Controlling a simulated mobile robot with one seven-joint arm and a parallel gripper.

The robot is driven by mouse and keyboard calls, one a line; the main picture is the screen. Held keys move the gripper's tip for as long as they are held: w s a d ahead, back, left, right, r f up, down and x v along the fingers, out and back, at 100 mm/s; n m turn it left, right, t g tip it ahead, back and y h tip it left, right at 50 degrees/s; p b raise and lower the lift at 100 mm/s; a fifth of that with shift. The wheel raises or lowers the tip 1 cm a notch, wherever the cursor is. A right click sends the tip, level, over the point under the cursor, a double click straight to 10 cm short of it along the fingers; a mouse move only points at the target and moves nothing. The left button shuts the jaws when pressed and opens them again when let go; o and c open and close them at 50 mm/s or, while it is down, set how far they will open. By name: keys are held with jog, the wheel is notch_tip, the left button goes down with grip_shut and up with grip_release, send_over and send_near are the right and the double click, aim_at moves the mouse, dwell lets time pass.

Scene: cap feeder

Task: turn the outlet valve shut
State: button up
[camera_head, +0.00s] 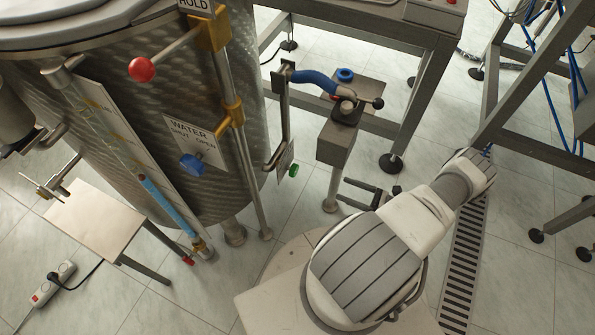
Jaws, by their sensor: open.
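No label naming the outlet valve is readable, so I cannot tell for sure which fitting it is. A green knob (293,170) sits low at the tank's right side, beside a small plate seen edge-on. A lever with a black ball end (378,103) sits on a dark block stand (336,140), by a curved blue sleeve or hose (312,79) with a red band. A blue knob (193,165) is at the sign reading WATER, SHUT, OPEN. My gripper (343,190) is open and empty, its dark fingers pointing left, below the stand and right of the green knob, apart from both.
The large metal tank (150,95) fills the upper left, with a red-ball lever (142,69) and vertical pipes. A small table (95,222) and a power strip (48,285) are lower left. Metal frames stand at right. Tiled floor with a drain grate (462,265) is open.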

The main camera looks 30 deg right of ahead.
jog(key=m, duration=0.1)
jog(key=b, duration=0.2)
send_near(297, 170)
jog(key=x, duration=0.9)
jog(key=shift+a+r, duration=0.15)
jog(key=shift+a, duration=0.05)
jog(key=c, duration=1.4)
jog(key=shift+o, duration=0.2)
jog(key=shift+n, duration=0.7)
